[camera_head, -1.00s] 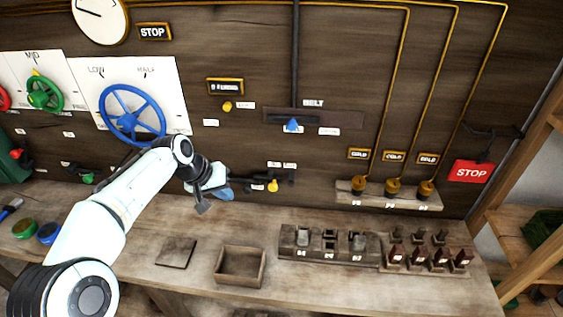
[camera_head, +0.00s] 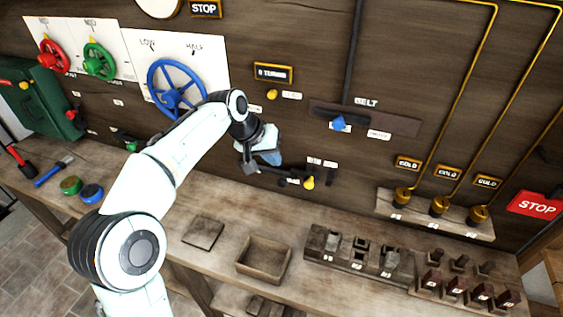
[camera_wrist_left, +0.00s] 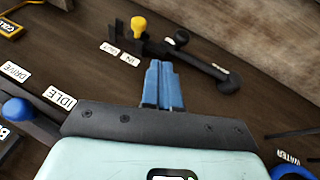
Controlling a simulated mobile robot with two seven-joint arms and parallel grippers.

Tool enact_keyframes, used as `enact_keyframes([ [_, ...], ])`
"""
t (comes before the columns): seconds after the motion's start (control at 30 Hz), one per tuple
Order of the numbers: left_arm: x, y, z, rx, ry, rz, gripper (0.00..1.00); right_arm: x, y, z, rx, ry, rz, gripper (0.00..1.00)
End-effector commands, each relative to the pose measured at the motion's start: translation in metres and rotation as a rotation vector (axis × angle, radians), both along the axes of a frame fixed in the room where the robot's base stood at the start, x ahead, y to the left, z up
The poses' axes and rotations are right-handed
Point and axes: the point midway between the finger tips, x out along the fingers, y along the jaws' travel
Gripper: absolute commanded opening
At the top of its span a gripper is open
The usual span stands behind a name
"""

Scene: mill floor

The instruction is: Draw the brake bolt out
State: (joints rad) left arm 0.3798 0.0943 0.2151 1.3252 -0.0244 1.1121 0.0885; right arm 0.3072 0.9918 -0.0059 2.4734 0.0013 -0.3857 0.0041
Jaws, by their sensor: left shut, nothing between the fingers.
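A dark bolt with a yellow knob (camera_head: 309,183) is on the wall low above the bench. I take it for the brake bolt, though its labels are too small to read surely. In the left wrist view, its yellow knob (camera_wrist_left: 138,27) stands at the left end of a dark bar, with a black ball (camera_wrist_left: 182,37) beside it. My left gripper (camera_head: 269,158) is to the left of the yellow knob and in front of the wall. Its blue fingers (camera_wrist_left: 162,64) are shut and empty, pointing towards the bar. I see no contact with the knob. My right gripper is out of view.
A blue-knobbed belt lever (camera_head: 338,123) is up and to the right. A blue wheel (camera_head: 177,88) is up and to the left. An open wooden box (camera_head: 262,274) and a dark block row (camera_head: 320,246) sit on the bench below.

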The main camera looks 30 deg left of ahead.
Motion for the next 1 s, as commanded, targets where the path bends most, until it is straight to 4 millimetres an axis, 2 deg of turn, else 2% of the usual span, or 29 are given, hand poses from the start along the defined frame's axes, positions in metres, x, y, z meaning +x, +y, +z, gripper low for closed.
enact_keyframes([
  [0.2, 0.02, -0.009, -0.043, -0.003, 0.007, -0.001, 0.0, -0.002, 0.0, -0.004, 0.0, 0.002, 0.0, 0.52],
  [0.4, 0.039, -0.018, -0.077, -0.003, 0.004, -0.002, 0.0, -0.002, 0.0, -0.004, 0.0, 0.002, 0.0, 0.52],
  [0.5, 0.045, -0.033, -0.081, -0.002, 0.002, -0.003, 0.0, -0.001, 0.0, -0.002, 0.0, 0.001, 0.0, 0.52],
  [0.63, 0.05, -0.043, -0.087, -0.001, 0.001, -0.002, 0.0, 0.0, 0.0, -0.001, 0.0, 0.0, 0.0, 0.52],
  [1.0, 0.052, -0.048, -0.09, -0.001, 0.001, 0.001, 0.0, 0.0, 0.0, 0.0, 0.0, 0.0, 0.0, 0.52],
])
